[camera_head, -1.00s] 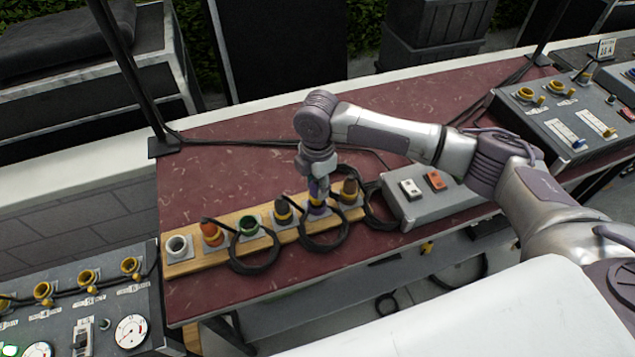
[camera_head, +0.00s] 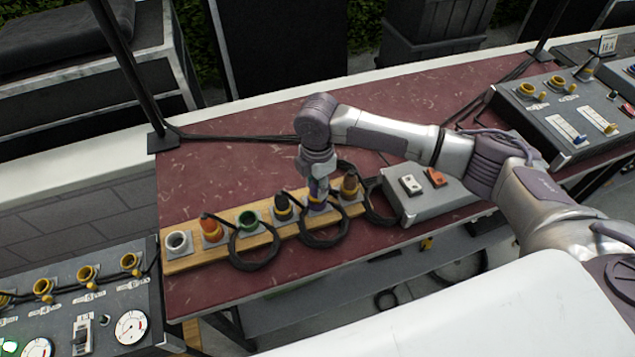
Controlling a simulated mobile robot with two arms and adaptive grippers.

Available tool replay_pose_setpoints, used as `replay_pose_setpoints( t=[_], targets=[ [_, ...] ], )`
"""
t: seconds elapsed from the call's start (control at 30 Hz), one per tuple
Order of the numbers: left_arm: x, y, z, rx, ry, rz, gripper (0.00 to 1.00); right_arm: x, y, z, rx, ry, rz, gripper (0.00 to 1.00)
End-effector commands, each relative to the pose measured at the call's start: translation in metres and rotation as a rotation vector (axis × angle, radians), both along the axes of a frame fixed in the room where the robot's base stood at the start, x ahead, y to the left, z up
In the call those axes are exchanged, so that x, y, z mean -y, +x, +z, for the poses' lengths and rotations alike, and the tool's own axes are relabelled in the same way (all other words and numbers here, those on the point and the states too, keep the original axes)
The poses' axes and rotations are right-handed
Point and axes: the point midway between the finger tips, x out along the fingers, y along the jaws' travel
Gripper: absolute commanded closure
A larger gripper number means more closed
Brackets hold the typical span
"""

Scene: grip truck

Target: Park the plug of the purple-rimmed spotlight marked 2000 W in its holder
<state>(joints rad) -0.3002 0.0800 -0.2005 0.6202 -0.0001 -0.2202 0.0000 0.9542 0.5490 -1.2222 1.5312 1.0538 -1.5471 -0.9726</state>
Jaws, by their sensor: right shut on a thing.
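A wooden board (camera_head: 265,243) holds a row of plug holders on the red table. My right gripper (camera_head: 318,188) points down over the row, between a dark plug (camera_head: 283,206) on its left and a brown plug (camera_head: 349,186) on its right. It is shut on a purple plug (camera_head: 317,203) with a yellow band, at a holder of the row. The fingers hide much of the plug, so I cannot tell how deep it sits. No spotlight, purple rim or 2000 W mark can be made out. My left gripper is not in view.
A white-rimmed holder (camera_head: 177,241) at the left end is empty. Black cable loops (camera_head: 254,262) hang in front. A grey switch box (camera_head: 432,195) stands right of the board. The table behind the board is clear.

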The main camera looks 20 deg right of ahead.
Motion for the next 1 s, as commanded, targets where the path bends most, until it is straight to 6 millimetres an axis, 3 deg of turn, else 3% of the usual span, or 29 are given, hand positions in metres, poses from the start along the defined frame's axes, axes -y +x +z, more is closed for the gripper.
replay_pose_setpoints(
  t=[0.47, 0.5, 0.63, 0.87, 1.0],
  targets=[
    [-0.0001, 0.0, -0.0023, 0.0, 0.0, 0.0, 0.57, 0.0, 0.0003, -0.0089, 0.001, 0.0, 0.0, 1.0],
    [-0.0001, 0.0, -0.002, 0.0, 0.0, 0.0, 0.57, 0.0, 0.0004, -0.0085, 0.001, 0.0, 0.0, 0.62],
    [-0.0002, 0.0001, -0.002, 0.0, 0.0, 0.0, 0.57, 0.0, 0.0003, -0.0084, 0.001, 0.0, 0.0, 0.4],
    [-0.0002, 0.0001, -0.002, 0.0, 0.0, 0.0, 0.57, 0.0001, 0.0002, -0.0084, 0.001, 0.0, 0.0, 0.37],
    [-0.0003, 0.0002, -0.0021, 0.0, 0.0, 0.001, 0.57, 0.0001, 0.0, -0.0087, 0.0, 0.0, 0.0, 0.21]
  ],
)
